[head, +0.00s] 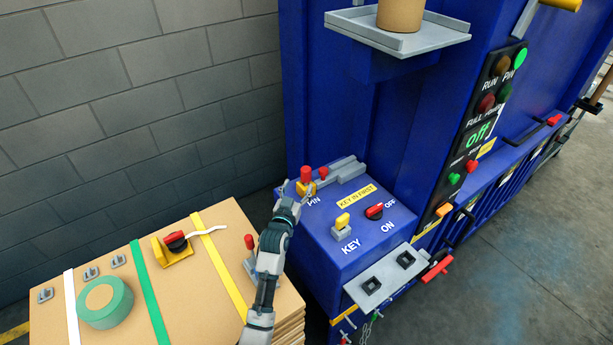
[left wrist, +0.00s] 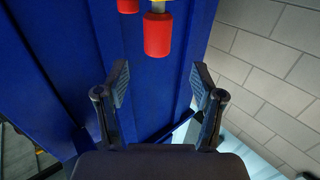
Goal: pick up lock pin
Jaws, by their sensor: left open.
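A red-handled pin (head: 306,174) stands upright in a yellow piece beside the PIN label on the blue control box (head: 335,250). A smaller red knob (head: 323,173) sits just right of it at a grey bar. My left gripper (head: 291,193) is just left of the pin. In the left wrist view my left gripper (left wrist: 160,82) is open and empty. A red cylindrical handle (left wrist: 158,36) shows beyond its fingertips, roughly centred between them and apart from both. Part of a second red piece (left wrist: 128,5) shows at the top edge. My right gripper is not in view.
A wooden crate top (head: 190,300) at left holds a green tape roll (head: 104,303), a red-and-yellow switch (head: 174,245) and another red-handled piece (head: 249,243). A key (head: 342,224) and red switch (head: 375,211) sit on the box. A grey shelf (head: 440,32) overhangs behind.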

